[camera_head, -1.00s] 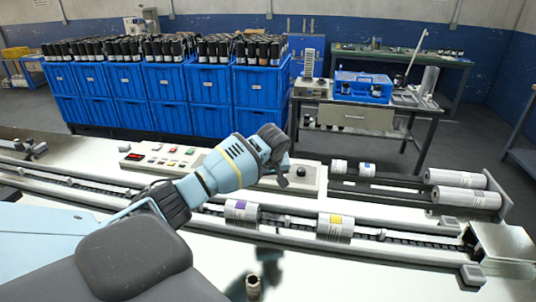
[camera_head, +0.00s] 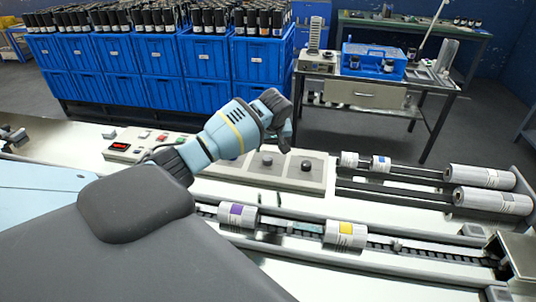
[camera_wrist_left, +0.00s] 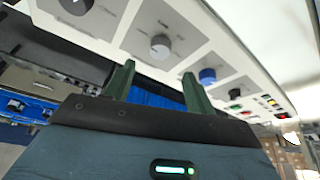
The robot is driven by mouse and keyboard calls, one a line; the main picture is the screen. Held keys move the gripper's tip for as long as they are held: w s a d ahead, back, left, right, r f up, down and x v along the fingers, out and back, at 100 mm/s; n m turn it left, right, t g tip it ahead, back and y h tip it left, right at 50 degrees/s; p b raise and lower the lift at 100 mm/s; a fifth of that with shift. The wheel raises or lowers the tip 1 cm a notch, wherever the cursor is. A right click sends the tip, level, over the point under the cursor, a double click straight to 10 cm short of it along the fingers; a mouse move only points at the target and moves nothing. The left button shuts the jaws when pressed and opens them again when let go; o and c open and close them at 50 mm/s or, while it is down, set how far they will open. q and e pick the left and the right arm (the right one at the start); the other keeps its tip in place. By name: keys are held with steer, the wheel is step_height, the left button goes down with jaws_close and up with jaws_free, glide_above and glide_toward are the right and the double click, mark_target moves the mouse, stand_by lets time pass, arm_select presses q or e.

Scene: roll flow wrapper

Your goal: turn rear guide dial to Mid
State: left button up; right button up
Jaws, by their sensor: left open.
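A pale control panel (camera_head: 235,172) lies across the machine behind the conveyor. In the head view it carries a grey dial (camera_head: 267,158) and a darker dial (camera_head: 306,166). The left wrist view shows a grey dial (camera_wrist_left: 160,45) with a pale pointer mark, a blue dial (camera_wrist_left: 207,75) and a dark dial (camera_wrist_left: 77,5) cut by the top edge. Labels are too small to read, so I cannot tell which is the rear guide dial. My left gripper (camera_wrist_left: 158,72) is open and empty, its fingers apart near the panel, touching no dial that I can see. My right gripper is out of view.
Purple-labelled (camera_head: 238,214) and yellow-labelled (camera_head: 346,234) rolls lie on the conveyor in front. Grey rolls (camera_head: 483,178) rest on bars at right. Blue crates (camera_head: 210,65) stand behind.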

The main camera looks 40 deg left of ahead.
mark_target(268, 157)
arm_select(q)
steer(key=b+x, duration=0.1)
steer(key=x, duration=0.5)
steer(key=shift+f, duration=0.45)
steer(key=shift+w+a+f+b, duration=0.25)
steer(key=shift+f+b, duration=0.1)
steer(key=shift+f, duration=0.1)
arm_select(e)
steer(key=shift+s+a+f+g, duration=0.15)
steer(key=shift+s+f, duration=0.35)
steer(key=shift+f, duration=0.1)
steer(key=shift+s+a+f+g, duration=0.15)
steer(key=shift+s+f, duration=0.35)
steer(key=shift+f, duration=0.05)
arm_select(q)
steer(key=shift+c, duration=0.4)
steer(key=c, duration=0.9)
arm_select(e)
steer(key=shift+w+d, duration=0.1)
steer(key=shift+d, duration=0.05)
arm_select(q)
steer(key=shift+r, duration=0.1)
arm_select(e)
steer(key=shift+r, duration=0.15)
